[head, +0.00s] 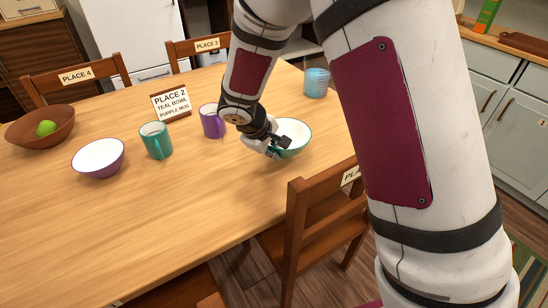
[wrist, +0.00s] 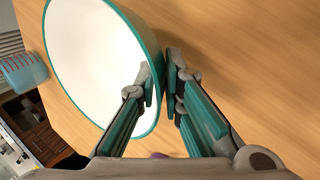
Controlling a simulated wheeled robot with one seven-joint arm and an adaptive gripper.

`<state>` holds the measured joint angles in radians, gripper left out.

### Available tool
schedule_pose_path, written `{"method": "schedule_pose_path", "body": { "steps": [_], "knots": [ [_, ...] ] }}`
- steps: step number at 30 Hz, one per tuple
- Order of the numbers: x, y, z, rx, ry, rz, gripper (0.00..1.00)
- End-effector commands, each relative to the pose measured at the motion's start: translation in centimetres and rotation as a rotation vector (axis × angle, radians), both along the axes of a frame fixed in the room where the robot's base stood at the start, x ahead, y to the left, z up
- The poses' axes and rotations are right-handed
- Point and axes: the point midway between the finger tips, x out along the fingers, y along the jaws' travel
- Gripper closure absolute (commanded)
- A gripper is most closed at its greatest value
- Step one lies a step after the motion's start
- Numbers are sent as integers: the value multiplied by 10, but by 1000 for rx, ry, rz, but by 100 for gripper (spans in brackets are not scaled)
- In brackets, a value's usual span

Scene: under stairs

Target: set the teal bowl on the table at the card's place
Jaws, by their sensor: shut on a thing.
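The teal bowl (head: 294,133), white inside, is at the table's right side in the head view. My gripper (head: 276,146) is shut on its near-left rim. In the wrist view the bowl's rim (wrist: 144,42) runs between the two fingers of my gripper (wrist: 163,88). I cannot tell whether the bowl's base touches the table. The card (head: 171,102) stands upright on the wooden table (head: 190,205) and reads "PLACE 2, TEAL BOWL, PURPLE MUG". The purple mug (head: 212,121) stands between the card and my gripper.
A teal mug (head: 156,141), a purple bowl (head: 98,158) and a brown bowl (head: 40,128) with a green fruit stand at left. A blue striped cup (head: 316,83) stands beyond the teal bowl. Chairs labelled PLACE 3 (head: 207,45) and PLACE 4 (head: 76,76) are behind. The near tabletop is clear.

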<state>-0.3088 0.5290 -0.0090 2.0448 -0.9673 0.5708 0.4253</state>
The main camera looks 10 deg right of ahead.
Motion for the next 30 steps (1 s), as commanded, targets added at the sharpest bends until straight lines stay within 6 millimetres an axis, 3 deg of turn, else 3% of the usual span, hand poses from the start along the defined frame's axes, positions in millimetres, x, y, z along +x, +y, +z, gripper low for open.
{"method": "schedule_pose_path", "body": {
  "steps": [6, 18, 21, 30],
  "knots": [
    [0, 0, -25, -1, 1, 1, 100],
    [0, 0, -28, 0, 0, 1, 100],
    [0, 0, -27, -1, 1, 0, 73],
    [0, 0, -27, -1, 1, 0, 71]
  ]
}}
